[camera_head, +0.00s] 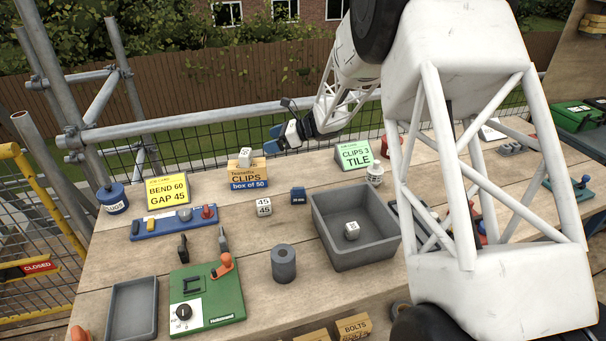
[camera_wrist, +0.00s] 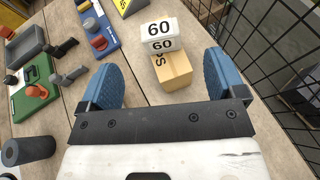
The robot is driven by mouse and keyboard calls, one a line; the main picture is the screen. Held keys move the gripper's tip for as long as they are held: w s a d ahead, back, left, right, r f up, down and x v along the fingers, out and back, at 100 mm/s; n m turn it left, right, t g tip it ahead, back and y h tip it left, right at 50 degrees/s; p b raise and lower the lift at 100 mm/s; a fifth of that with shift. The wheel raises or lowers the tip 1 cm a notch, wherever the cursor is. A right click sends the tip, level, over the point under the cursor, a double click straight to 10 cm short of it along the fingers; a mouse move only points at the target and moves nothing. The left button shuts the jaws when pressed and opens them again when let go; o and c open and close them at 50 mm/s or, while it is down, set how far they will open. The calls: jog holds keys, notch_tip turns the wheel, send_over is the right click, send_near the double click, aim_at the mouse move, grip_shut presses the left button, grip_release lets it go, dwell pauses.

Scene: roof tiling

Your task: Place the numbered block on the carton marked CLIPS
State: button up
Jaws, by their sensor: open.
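The CLIPS carton (camera_head: 248,181) stands on the bench, orange-brown with a blue band reading "box of 50". A white numbered block (camera_head: 245,154) rests on top of it. In the wrist view this block (camera_wrist: 159,35) reads 60, and the carton (camera_wrist: 174,72) shows below it. My gripper (camera_head: 280,140) is open and empty, just right of the block and carton. In the wrist view the blue fingers of my gripper (camera_wrist: 161,62) are spread, with the block beyond their tips and nothing between them touching it.
A white block reading 45 (camera_head: 264,207) sits on the bench. Another white block (camera_head: 352,231) lies in the grey bin (camera_head: 330,255). A yellow sign (camera_head: 167,190) reads BEND 60, GAP 45; a green sign (camera_head: 355,155) reads CLIPS 3 TILE. Wire mesh runs behind the bench.

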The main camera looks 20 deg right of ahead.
jog(key=s+d+r+m+t+h, duration=0.1)
jog(key=s+r+m+t+h, duration=0.25)
jog(key=r+m, duration=0.5)
jog(key=s+d+r+m+t+h, duration=0.2)
jog(key=r+m+t+h, duration=0.25)
jog(key=r+m, duration=0.4)
jog(key=s+d+r+m+g+h, duration=0.2)
jog(key=s+m+h, duration=0.4)
jog(key=s+m, duration=0.75)
jog(key=s+a+f+m+g, duration=0.2)
jog(key=s+m, duration=0.4)
jog(key=s, duration=0.5)
jog(key=s+a+f+m+g+y, duration=0.1)
jog(key=s+m+g, duration=0.3)
jog(key=s, duration=0.7)
jog(key=s+a+f+m+g, duration=0.2)
jog(key=s+f+m, duration=0.1)
jog(key=s+m, duration=0.5)
jog(key=s, duration=0.2)
jog(key=shift+s+a+m+g+y, duration=0.35)
jog(key=shift+s+g+y, duration=0.05)
